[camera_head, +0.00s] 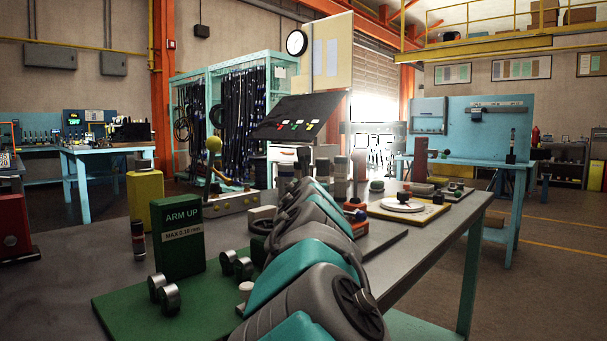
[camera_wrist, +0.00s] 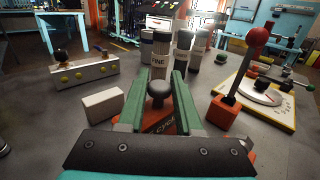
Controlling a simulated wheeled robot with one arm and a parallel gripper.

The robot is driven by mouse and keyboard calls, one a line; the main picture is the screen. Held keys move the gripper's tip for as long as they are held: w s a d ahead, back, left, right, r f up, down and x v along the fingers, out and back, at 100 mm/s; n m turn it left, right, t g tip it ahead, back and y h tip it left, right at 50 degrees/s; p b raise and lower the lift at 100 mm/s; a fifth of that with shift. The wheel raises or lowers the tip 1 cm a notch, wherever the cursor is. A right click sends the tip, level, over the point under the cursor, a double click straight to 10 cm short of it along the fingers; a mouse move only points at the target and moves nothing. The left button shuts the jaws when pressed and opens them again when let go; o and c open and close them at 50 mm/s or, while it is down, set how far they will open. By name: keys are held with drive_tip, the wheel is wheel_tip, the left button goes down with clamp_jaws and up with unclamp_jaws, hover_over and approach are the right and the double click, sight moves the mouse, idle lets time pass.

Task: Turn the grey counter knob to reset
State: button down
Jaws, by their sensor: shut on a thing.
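The grey counter knob (camera_wrist: 160,90) is a dark round-topped knob in the middle of the wrist view. It stands on an orange counter housing (camera_wrist: 158,122) with partly hidden dark lettering. My gripper (camera_wrist: 161,80) has its two green-padded fingers on either side of the knob, shut on it. The lower housing is partly hidden behind the gripper body. In the head view my own arm reaches away over the workbench and hides the knob and the fingertips.
Several bottles, one labelled FINE (camera_wrist: 159,58), stand just beyond the knob. A white block (camera_wrist: 102,104) lies to the left. A red-balled lever (camera_wrist: 257,38) on an orange base stands close right. A green ARM UP sign (camera_head: 180,238) stands on the grey workbench (camera_head: 415,238).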

idle(0.4)
drive_tip(key=c, duration=0.6)
unclamp_jaws()
drive_tip(key=shift+s, duration=0.15)
drive_tip(key=shift+s+d+b, duration=0.1)
drive_tip(key=shift+s+b, duration=0.25)
drive_tip(key=shift+s, duration=0.3)
drive_tip(key=shift+s+d+b, duration=0.2)
drive_tip(key=shift+s+b, duration=0.2)
drive_tip(key=shift+s, duration=1.15)
drive_tip(key=shift+s+d+b, duration=0.15)
drive_tip(key=shift+s+b, duration=0.2)
drive_tip(key=shift+s, duration=1.2)
